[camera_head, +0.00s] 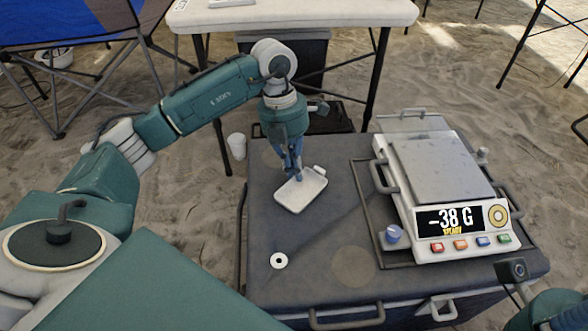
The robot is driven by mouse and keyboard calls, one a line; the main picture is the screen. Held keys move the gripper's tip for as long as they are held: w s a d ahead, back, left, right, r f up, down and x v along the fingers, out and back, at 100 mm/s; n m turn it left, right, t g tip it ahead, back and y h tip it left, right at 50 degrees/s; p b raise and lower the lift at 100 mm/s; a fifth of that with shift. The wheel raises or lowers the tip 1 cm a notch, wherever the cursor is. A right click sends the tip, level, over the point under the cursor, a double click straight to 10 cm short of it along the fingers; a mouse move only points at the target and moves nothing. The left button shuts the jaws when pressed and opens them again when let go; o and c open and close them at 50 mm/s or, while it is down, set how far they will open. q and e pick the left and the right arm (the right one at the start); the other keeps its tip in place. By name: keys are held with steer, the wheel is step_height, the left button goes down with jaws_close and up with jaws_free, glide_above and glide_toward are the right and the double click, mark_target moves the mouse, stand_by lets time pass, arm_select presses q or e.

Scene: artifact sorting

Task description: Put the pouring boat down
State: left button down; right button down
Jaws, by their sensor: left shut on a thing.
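The white pouring boat (301,191), a shallow tray with a small spout at its far right corner, is over the left part of the dark case top. My left gripper (292,174) points down at the boat's far left edge and is shut on it. I cannot tell whether the boat touches the case top or hangs just above it. My right gripper is not in view; only a bit of my right arm shows at the lower right corner.
A scale (440,172) reading -38 G stands on the right of the dark case (315,262). A small white ring (279,261) lies near the case's front left. The case's front middle is clear. A white table (330,14) stands behind.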

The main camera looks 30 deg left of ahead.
arm_select(q)
steer(key=c, duration=1.9)
jaws_free()
steer(key=shift+f, duration=0.1)
steer(key=shift+c, duration=0.2)
